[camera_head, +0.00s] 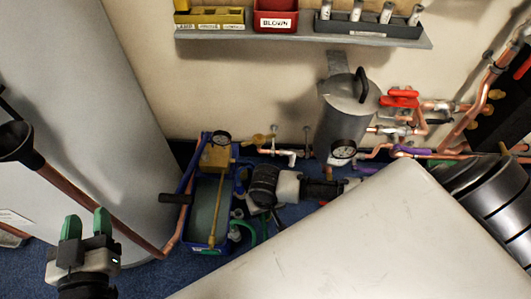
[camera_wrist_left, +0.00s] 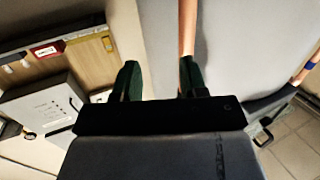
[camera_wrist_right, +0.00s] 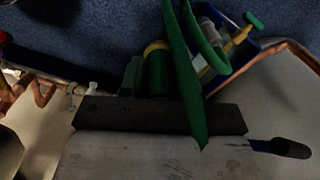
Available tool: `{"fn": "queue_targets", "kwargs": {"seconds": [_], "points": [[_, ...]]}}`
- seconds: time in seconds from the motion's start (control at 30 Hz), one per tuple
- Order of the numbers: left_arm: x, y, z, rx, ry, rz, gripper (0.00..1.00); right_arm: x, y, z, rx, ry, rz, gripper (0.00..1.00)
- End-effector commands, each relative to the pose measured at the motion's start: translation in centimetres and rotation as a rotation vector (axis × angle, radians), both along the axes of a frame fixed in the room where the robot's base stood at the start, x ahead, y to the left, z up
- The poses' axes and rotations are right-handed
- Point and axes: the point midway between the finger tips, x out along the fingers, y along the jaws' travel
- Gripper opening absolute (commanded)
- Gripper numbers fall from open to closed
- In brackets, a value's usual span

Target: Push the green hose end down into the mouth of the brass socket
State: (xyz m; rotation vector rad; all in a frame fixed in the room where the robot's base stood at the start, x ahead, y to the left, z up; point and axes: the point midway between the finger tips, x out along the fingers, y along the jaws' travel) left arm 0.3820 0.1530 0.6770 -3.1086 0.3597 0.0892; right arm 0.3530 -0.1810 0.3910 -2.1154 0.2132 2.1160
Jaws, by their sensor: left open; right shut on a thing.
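My left gripper (camera_head: 87,222) is open and empty at the lower left of the head view. Its two green-tipped fingers also show apart in the left wrist view (camera_wrist_left: 158,80). My right gripper (camera_wrist_right: 158,75) is shut on a green cylindrical piece with a yellow collar, which looks like the green hose end (camera_wrist_right: 157,75). A green hose curves close across the right finger side and partly hides it. In the head view a green hose part (camera_head: 240,230) shows beside the blue crate, near my dark right wrist. I cannot pick out the brass socket or its mouth with certainty.
A blue crate (camera_head: 183,232) with a gauge stands on the blue floor, beside a large grey cylinder (camera_head: 75,100). Copper pipes and red handles (camera_head: 398,98) run along the wall at right. A shelf (camera_head: 300,38) holds bins above. A pale surface fills the lower right foreground.

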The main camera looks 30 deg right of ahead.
Motion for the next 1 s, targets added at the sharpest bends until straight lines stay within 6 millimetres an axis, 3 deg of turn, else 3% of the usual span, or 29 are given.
{"fn": "queue_targets", "kwargs": {"seconds": [0.57,1.0], "points": [[-1.2,0.9,-3.2,0.065,0.262,0.017,0.43,0.0,0.0,0.9,0.0,0.0,0.0,0.06],[-1.3,1.0,-3.7,0.073,0.292,0.019,0.43,0.0,0.1,0.9,0.001,0.0,0.002,0.06]]}}
